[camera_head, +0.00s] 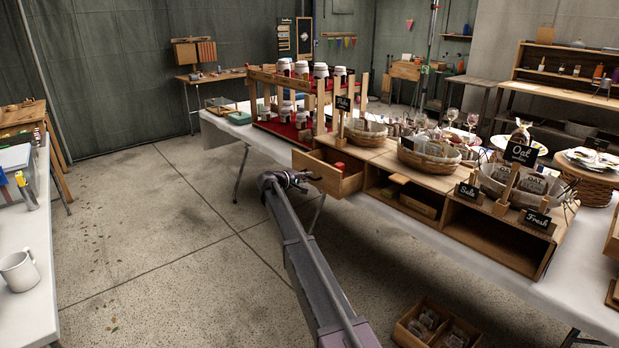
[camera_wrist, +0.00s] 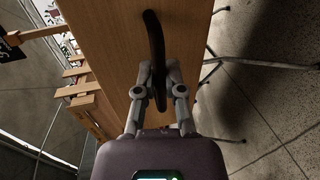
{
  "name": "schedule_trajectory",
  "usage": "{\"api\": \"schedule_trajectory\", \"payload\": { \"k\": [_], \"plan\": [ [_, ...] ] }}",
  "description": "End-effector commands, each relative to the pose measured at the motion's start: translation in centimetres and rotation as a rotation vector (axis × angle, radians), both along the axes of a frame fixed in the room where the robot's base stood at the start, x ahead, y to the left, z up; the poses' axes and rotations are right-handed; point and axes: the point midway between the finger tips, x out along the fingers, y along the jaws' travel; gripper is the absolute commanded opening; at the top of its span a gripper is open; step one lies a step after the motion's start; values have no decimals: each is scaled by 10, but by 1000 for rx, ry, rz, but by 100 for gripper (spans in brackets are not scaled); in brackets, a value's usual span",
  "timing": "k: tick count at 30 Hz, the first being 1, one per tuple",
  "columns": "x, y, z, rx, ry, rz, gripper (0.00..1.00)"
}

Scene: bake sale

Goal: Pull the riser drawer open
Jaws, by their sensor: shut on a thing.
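The riser drawer (camera_head: 351,186) stands pulled out of the left end of the wooden riser (camera_head: 495,239). A small red thing (camera_head: 340,168) shows inside it; its lower part is hidden. My gripper (camera_head: 303,181) is at the drawer's front face. In the wrist view the wooden drawer front (camera_wrist: 118,50) fills the middle, with a dark curved handle (camera_wrist: 153,40) on it. My gripper (camera_wrist: 159,95) is shut on this handle, one finger on each side.
The riser stands on a white-covered table (camera_head: 590,290) with baskets, signs and glasses on top. A red-shelved rack of jars (camera_head: 283,130) stands behind the drawer. A wooden crate (camera_head: 435,326) is on the floor. The left table holds a mug (camera_head: 20,271). Floor between the tables is clear.

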Motion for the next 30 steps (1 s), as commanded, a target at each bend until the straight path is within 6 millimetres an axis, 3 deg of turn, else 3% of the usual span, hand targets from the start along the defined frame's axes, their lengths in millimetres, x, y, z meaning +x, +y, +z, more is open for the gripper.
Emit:
{"api": "schedule_trajectory", "payload": {
  "k": [1, 2, 5, 20, 30],
  "plan": [
    [0, 0, 0, 1, 1, 0, 0],
    [0, 0, 0, 1, 1, 0, 19],
    [0, -1, 0, 1, 1, 0, 48],
    [2, -3, 0, 0, 0, -1, 48],
    [19, -25, 0, 0, -1, -1, 48]
  ]
}}
